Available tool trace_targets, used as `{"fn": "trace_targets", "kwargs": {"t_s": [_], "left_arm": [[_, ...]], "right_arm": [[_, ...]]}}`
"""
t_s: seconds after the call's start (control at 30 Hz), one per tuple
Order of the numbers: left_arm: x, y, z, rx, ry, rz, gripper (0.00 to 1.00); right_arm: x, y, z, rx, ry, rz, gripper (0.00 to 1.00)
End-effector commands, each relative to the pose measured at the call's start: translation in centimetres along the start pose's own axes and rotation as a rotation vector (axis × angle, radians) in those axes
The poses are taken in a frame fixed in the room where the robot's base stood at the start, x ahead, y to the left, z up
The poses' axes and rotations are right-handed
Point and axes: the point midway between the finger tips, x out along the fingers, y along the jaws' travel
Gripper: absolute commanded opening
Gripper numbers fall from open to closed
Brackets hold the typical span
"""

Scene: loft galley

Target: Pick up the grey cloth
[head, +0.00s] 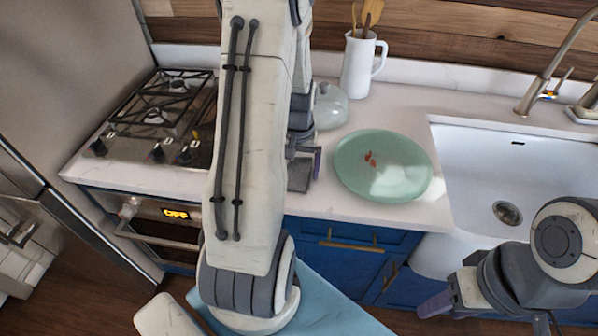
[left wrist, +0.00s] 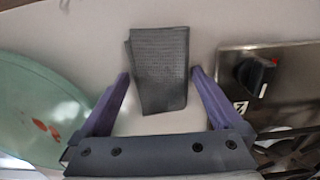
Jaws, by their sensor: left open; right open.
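The grey cloth (left wrist: 160,68) lies folded on the pale counter in the left wrist view. My left gripper (left wrist: 160,74) is open, with one purple finger on each side of the cloth's lower part in that view. The cloth shows between the fingers; I cannot tell how high the fingertips are above the counter. My right gripper (head: 440,306) is low at the right in the head view, in front of the counter, open and only partly visible, away from the cloth.
A green plate (head: 350,165) with a red mark lies right of my left gripper. A glass lid (head: 332,108) and a white jug (head: 357,68) with utensils stand behind. The gas hob (head: 150,118) is at left, the sink (head: 480,170) at right.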

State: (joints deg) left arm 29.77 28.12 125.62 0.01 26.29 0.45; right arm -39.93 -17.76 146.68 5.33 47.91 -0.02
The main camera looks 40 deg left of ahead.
Motion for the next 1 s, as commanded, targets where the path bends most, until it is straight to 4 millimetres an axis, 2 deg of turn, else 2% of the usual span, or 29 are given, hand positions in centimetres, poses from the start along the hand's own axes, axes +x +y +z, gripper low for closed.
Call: {"fn": "trace_targets", "kwargs": {"t_s": [0.2, 0.23, 0.37, 0.4, 0.77, 0.87, 1.0], "left_arm": [[0.1, 0.0, 0.0, 0.000, 0.001, 0.000, 1.00], [0.1, 0.0, 0.0, 0.000, 0.001, 0.000, 0.92], [0.1, 0.0, 0.0, 0.000, 0.001, 0.000, 0.43], [0.1, 0.0, 0.0, 0.000, 0.001, 0.000, 0.36], [-0.4, 0.0, -0.1, 0.000, 0.004, 0.000, 0.36], [-1.4, 0.0, -0.2, 0.000, 0.006, 0.000, 0.36], [-3.7, 0.0, -0.2, 0.000, 0.010, 0.000, 0.36]], "right_arm": [[0.0, 0.0, 0.0, 0.000, 0.000, 0.000, 0.50], [0.0, 0.0, 0.0, 0.000, 0.000, 0.000, 0.50], [0.0, 0.0, 0.0, 0.000, 0.000, 0.000, 0.50], [0.0, 0.0, 0.0, 0.000, 0.000, 0.000, 0.50], [0.1, 0.0, 0.0, 0.000, 0.000, 0.000, 0.50], [0.3, 0.0, 0.0, 0.000, 0.000, 0.000, 0.50], [0.7, 0.1, 0.0, 0.000, 0.000, 0.000, 0.50]]}}
